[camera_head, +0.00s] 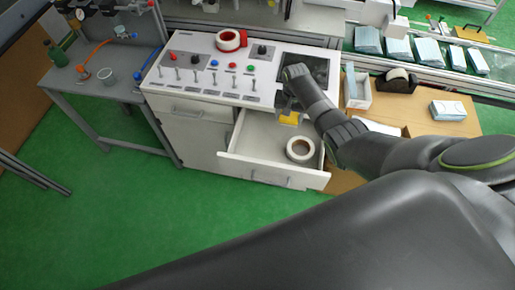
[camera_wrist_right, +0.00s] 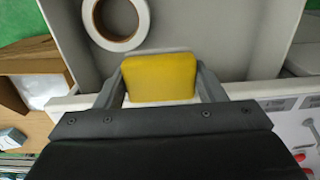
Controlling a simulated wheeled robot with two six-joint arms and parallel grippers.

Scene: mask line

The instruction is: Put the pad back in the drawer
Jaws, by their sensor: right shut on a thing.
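The yellow pad (camera_wrist_right: 160,78) is held between the two fingers of my right gripper (camera_wrist_right: 160,85). In the head view the pad (camera_head: 289,118) shows below the right gripper (camera_head: 289,108), over the back part of the open drawer. The white drawer (camera_head: 240,160) is pulled out of the control cabinet. A roll of white tape (camera_head: 300,149) lies in the drawer at its right side; it also shows in the right wrist view (camera_wrist_right: 97,32). I cannot tell how high the pad is above the drawer floor. My left gripper is not in view.
The cabinet top (camera_head: 205,88) has switches, buttons and a red tape roll (camera_head: 231,40). On the right, a wooden table (camera_head: 425,115) holds a white bin (camera_head: 357,91), a black tape dispenser (camera_head: 397,80) and a mask box (camera_head: 448,110). The drawer's left part is clear.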

